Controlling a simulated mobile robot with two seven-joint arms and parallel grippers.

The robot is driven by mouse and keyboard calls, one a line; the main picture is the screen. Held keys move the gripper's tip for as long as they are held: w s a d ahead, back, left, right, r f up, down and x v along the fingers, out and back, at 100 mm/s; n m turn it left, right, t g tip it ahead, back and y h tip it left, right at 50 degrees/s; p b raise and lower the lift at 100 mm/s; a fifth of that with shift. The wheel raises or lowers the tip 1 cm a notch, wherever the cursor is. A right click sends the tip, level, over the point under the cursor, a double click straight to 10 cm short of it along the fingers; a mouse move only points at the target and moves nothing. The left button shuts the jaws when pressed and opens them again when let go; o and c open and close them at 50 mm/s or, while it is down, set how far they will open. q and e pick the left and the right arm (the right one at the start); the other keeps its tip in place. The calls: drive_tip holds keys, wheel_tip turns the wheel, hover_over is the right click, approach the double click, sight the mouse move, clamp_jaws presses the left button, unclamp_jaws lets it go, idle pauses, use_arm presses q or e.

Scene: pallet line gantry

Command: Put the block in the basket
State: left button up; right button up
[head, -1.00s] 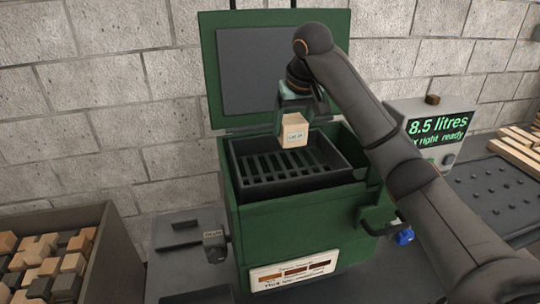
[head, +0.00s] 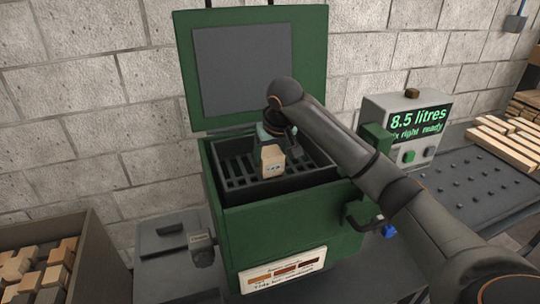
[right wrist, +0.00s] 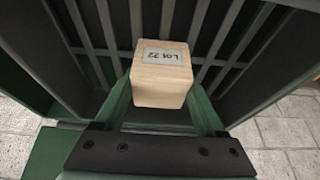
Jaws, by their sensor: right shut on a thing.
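The block (head: 271,162) is a pale wooden cube with a small label. The basket (head: 316,178) is a dark tray with a slatted floor, set in the open green box (head: 290,230). In the right wrist view the basket's slats (right wrist: 118,38) lie below the block with a gap between. My left gripper is not in view.
The green lid (head: 185,75) stands open behind the basket. A grey box with a green display (head: 418,120) stands at the right, beside a dark table (head: 475,185) with wooden slats (head: 505,140). A bin (head: 98,262) of wooden blocks is at lower left.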

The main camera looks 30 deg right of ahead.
drive_tip(key=o, duration=1.4)
drive_tip(key=shift+v, duration=6.1)
drive_tip(key=shift+a, duration=0.1)
